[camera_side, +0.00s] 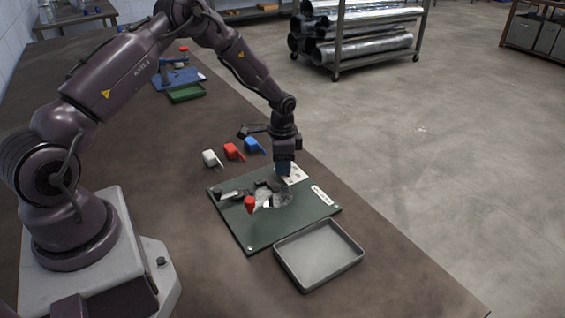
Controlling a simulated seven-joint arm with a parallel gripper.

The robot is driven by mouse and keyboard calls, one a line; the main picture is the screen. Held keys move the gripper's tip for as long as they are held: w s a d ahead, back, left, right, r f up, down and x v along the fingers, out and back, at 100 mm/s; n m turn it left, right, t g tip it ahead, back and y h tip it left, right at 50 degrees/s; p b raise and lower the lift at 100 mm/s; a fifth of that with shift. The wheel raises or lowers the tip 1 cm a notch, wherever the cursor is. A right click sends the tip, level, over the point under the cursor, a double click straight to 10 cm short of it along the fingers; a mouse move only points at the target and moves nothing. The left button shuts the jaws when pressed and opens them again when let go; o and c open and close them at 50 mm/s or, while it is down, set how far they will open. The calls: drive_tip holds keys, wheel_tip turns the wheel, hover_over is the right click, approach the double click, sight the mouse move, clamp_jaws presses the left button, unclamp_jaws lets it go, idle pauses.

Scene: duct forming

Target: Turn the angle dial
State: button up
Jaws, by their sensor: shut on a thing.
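A dark green board (250,232) lies on the brown table with a forming fixture on it. The fixture has a shiny round metal part (275,194), dark pieces around it and a red knob (249,203) at its front. A white plate with dark marks (296,174), apparently the dial's scale, sits at the board's far edge. My gripper (284,171) points straight down at this plate, with its jaws shut at the dial. The dial's knob is hidden by the jaws, and its angle cannot be read.
A grey empty tray (318,254) stands at the board's front right corner. White (211,158), red (234,151) and blue (254,146) small pieces stand in a row behind the board. A green tray (186,93) and blue mat (178,77) lie farther back. The table's right edge is close.

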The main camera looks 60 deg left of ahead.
drive_tip(key=shift+m, duration=1.6)
drive_tip(key=o, duration=0.9)
drive_tip(key=shift+r, duration=0.1)
wheel_tip(320, 180, up, 13)
drive_tip(key=shift+f, duration=0.1)
